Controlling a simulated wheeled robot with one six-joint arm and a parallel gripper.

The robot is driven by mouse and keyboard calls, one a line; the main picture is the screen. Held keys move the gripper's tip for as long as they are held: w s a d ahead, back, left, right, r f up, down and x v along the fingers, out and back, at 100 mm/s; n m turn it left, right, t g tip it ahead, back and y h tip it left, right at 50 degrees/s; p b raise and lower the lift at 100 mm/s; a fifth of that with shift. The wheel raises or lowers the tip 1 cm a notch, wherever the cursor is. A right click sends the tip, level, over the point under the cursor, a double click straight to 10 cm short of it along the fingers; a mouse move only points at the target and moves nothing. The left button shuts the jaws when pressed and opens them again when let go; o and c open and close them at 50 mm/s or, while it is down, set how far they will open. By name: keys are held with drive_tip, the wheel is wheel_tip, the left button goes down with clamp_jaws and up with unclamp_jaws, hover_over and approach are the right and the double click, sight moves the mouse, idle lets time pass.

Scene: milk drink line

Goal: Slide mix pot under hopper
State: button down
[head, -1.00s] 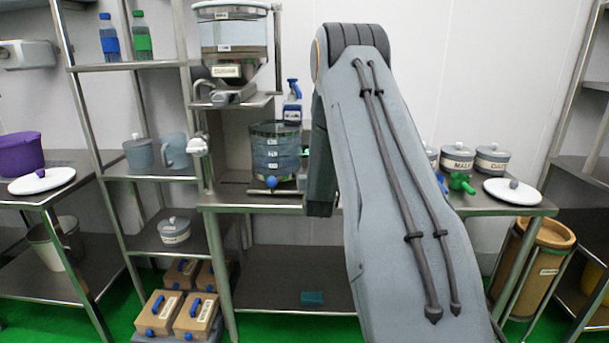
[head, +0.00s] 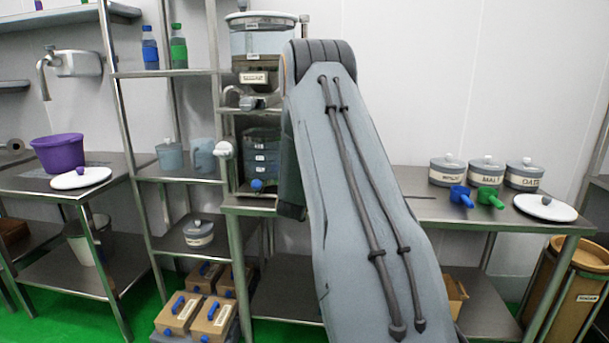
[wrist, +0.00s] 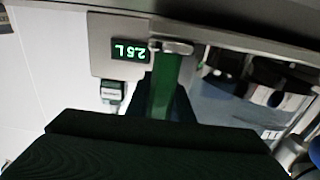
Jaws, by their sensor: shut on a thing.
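The mix pot (head: 262,152) is a dark see-through vessel with white level labels and a blue tap. It stands on the steel bench, below the hopper (head: 263,40), a clear tank with a label and a spout. My arm covers its right side. In the wrist view the pot (wrist: 225,105) shows on the right, upside down, with a green upright handle (wrist: 165,85). My gripper (wrist: 165,100) is shut on this handle; its dark body fills the bottom of that view. In the head view my gripper is hidden behind my arm.
A lit 2.5 L display (wrist: 131,51) is beside the handle. A steel shelf (head: 250,109) is above the pot. Labelled canisters (head: 487,172), blue and green scoops (head: 488,197) and a white lid (head: 545,207) are on the bench's right. A purple pot (head: 58,153) is on the left table.

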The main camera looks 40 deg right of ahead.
drive_tip(key=c, duration=1.6)
unclamp_jaws()
drive_tip(key=shift+w+a, duration=0.2)
drive_tip(key=shift+w, duration=0.05)
drive_tip(key=shift+o, duration=0.2)
drive_tip(key=shift+s, duration=0.1)
drive_tip(key=shift+b+v, duration=0.45)
drive_tip(key=shift+v, duration=3.4)
